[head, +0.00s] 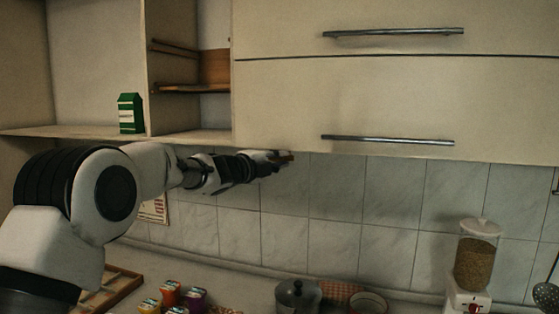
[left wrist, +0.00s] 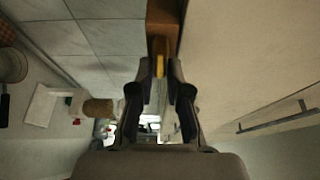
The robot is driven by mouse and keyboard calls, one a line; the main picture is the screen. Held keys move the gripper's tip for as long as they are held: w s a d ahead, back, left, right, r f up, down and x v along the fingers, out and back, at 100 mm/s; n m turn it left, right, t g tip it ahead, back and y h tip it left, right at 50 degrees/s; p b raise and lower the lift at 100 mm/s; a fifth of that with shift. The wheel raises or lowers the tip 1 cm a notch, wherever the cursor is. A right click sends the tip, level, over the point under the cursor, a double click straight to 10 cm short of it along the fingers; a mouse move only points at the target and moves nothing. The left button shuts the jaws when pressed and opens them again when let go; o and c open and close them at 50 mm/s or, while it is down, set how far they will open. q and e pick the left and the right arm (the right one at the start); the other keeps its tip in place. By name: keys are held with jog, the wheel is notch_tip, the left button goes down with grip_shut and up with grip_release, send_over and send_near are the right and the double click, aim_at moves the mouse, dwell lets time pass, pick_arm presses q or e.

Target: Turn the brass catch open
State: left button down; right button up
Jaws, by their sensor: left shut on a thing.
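The brass catch (left wrist: 159,62) shows as a small yellow piece between my left fingertips in the left wrist view. My left gripper (left wrist: 160,80) is shut on the catch. In the head view my left gripper (head: 272,158) reaches in from the left, just under the lower edge of the wall cabinet (head: 290,105). The catch itself cannot be made out there. My right gripper is in neither view.
The cabinet fronts have metal bar handles (head: 393,32). A green carton (head: 130,114) stands on the open shelf at left. Below are a lidded pot (head: 297,297), a grain dispenser (head: 477,255), small colourful containers (head: 170,293) and a wooden tray (head: 118,287). The tiled wall is close behind.

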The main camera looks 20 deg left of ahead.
pick_arm(q)
jog(key=shift+r, duration=0.15)
jog(key=c, duration=1.2)
grip_release()
jog(key=shift+w+a, duration=0.1)
jog(key=shift+w, duration=0.05)
jog(key=shift+a, duration=0.1)
jog(key=v, duration=1.1)
jog(key=shift+s, duration=0.4)
jog(key=shift+a, duration=0.1)
jog(key=shift+f, duration=0.25)
